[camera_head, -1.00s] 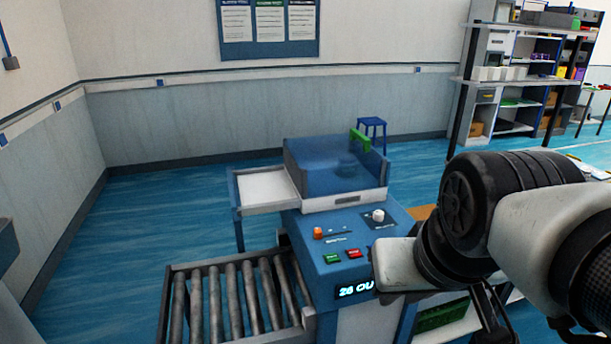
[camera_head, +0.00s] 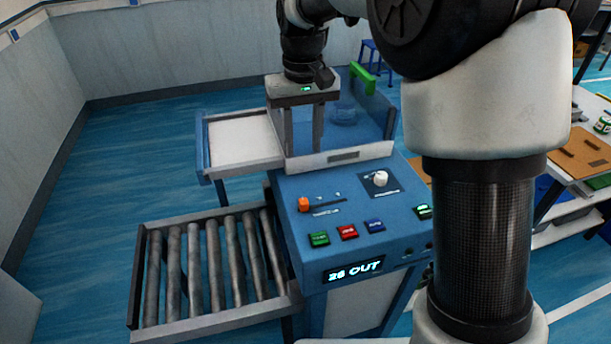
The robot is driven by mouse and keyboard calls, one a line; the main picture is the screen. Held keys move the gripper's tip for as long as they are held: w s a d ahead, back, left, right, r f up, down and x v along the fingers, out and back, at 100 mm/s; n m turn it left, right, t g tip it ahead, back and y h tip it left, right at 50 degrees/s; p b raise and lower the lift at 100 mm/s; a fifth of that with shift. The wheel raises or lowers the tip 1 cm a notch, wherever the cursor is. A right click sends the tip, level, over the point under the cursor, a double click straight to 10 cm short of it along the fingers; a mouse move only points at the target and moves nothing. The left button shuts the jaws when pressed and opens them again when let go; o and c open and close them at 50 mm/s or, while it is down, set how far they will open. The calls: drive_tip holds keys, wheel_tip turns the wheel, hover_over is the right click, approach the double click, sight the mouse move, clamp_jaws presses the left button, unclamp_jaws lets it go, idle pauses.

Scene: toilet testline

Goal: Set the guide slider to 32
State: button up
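The guide slider has an orange knob (camera_head: 304,204) at the left end of a dark slot (camera_head: 328,208) on the blue sloped control panel (camera_head: 290,222). A lit display (camera_head: 354,270) on the panel's front appears to read "26 OUT". My gripper (camera_head: 303,150) points down with its two fingers apart and nothing visible between them. In the picture it is above the orange knob, in front of the blue bin part of the machine. It appears apart from the knob; its exact height is hard to tell.
A white round dial (camera_head: 380,178) sits right of the slider. Green (camera_head: 319,239), red (camera_head: 348,232) and blue (camera_head: 375,225) buttons lie below the slot. A roller conveyor (camera_head: 210,307) stands at left. A white side tray (camera_head: 240,139) and blue-walled bin (camera_head: 366,110) are behind the panel.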

sight(304, 201)
wheel_tip(304, 201, down, 17)
drive_tip(key=shift+s+r, duration=0.15)
drive_tip(key=shift+r, duration=0.05)
idle(0.3)
clamp_jaws()
